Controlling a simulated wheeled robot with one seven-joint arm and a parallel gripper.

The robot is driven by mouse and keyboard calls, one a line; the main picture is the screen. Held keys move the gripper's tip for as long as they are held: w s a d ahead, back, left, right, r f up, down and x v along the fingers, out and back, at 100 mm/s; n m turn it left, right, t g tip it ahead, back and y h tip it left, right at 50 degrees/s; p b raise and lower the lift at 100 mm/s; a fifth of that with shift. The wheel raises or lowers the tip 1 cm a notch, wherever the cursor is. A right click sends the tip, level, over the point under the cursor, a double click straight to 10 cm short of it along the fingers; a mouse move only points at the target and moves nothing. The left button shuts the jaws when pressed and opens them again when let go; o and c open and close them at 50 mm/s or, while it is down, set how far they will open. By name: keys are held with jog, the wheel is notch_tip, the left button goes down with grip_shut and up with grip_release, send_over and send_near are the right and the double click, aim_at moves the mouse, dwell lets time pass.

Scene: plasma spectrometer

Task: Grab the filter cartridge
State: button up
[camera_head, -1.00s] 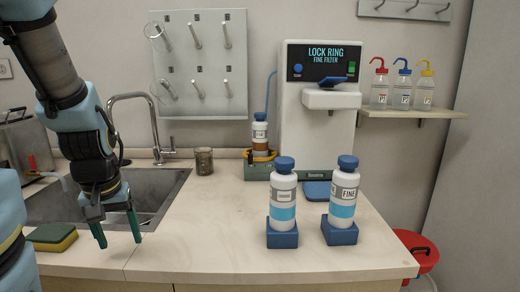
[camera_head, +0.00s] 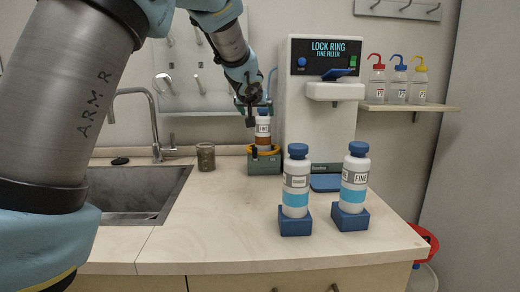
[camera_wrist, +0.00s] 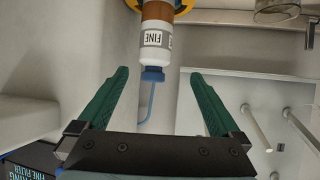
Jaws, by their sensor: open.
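A white bottle-shaped filter cartridge (camera_head: 263,128) with a blue cap, a brown band and a FINE label stands in a green-grey dock (camera_head: 257,167) with a yellow-orange ring, beside the machine. In the wrist view the cartridge (camera_wrist: 154,45) appears upside down, its cap near the gap between my green fingertips. My gripper (camera_wrist: 160,75) is open and empty, with fingers apart on either side of the cap's line. In the head view my gripper hangs by the cartridge's top and partly hides it. I cannot tell whether a finger touches it.
Two white bottles with blue bands, a left one (camera_head: 296,182) and a FINE one (camera_head: 354,180), stand in blue holders in front. The white LOCK RING machine (camera_head: 330,125) stands right of the dock. A brown cup (camera_head: 205,157) and sink (camera_head: 130,194) are to the left.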

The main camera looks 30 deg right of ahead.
aim_at(263, 121)
jog(key=p+x, duration=0.1)
jog(key=x, duration=0.3)
jog(key=shift+w+d+p, duration=0.1)
jog(key=shift+d+p, duration=0.15)
jog(key=shift+p, duration=0.1)
jog(key=shift+s+p+x, duration=0.25)
jog(key=shift+p+x, duration=1)
jog(key=shift+x, duration=1.9)
jog(key=shift+d+f, duration=0.15)
jog(key=shift+d, duration=0.05)
jog(key=shift+c, duration=0.4)
grip_shut()
